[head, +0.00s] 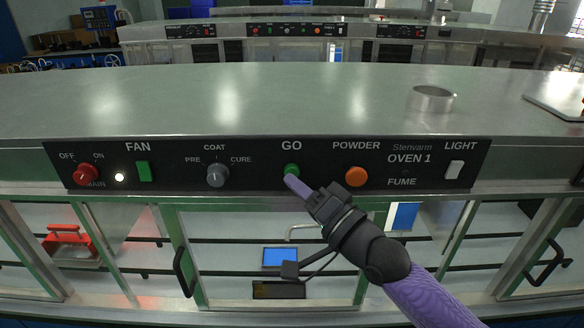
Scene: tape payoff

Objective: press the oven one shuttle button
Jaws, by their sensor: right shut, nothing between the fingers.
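The oven 1 panel (265,178) is a black strip along the front edge of the steel top. A round green button (292,170) sits under the word GO on it. My right gripper (290,181) comes in from the lower right, with its fingers shut and empty. Its purple fingertips are at the lower edge of the green button and cover a small part of it. I cannot tell whether they touch it. My left gripper is not in view.
The panel also has a red knob (86,174), a green fan switch (144,171), a grey knob (217,175), an orange powder button (356,176) and a white light switch (454,169). A metal ring (431,98) stands on the top. Door handles (183,272) stick out below.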

